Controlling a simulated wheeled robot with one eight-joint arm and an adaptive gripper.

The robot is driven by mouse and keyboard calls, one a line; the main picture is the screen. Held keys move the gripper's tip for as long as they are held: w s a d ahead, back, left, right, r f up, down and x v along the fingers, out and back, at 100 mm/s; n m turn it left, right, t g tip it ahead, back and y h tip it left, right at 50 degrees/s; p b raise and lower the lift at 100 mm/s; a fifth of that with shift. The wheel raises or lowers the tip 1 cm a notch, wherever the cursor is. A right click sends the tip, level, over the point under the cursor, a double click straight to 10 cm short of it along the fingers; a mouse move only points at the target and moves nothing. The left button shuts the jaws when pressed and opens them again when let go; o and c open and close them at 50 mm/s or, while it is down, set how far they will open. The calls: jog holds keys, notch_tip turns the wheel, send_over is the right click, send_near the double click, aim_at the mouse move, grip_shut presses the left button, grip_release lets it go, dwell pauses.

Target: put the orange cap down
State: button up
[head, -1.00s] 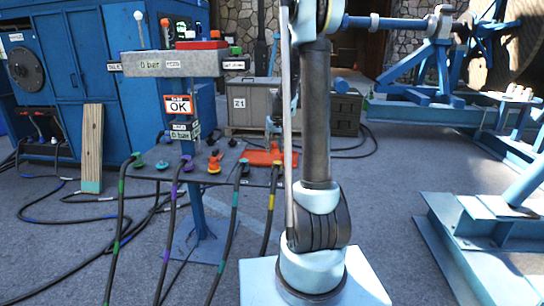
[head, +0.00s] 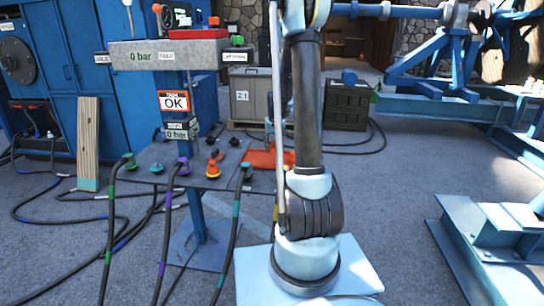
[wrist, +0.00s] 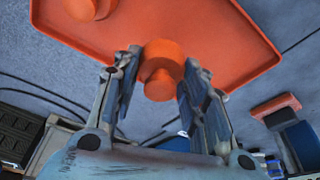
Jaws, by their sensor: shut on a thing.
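In the wrist view my gripper (wrist: 155,85) is shut on the orange cap (wrist: 162,65), a round stepped piece between the two fingers. An orange tray (wrist: 215,35) with a raised rim lies behind the cap. I cannot tell whether the cap touches the tray. Another round orange piece (wrist: 90,6) is on the tray at the upper left. In the head view the orange tray (head: 262,159) sits at the right end of the grey panel, partly hidden by my arm. The held cap cannot be made out there.
An orange-and-yellow fitting (head: 213,166) and hose ends stand on the grey panel (head: 150,176) close to the tray. A post with an OK sign (head: 174,102) rises behind it. Hoses hang in front. Grey and dark crates (head: 347,103) stand behind.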

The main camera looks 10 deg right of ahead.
aim_at(274, 148)
jog(key=shift+d+f, duration=0.2)
jog(key=shift+f, duration=2.1)
jog(key=o, duration=1.1)
jog(key=shift+c, duration=0.2)
jog(key=shift+s, duration=0.1)
jog(key=v, duration=1.2)
jog(key=s+a+r, duration=0.1)
jog(key=s+r, duration=0.2)
jog(key=s, duration=0.8)
jog(key=s+r, duration=0.2)
jog(key=s, duration=0.8)
jog(key=s+f, duration=0.3)
jog(key=s, duration=0.6)
jog(key=s+a+f, duration=0.1)
jog(key=s+f, duration=0.3)
jog(key=s, duration=0.6)
jog(key=shift+s+a+m+g, duration=0.15)
jog(key=shift+s+m+g, duration=0.15)
jog(key=shift+g, duration=0.1)
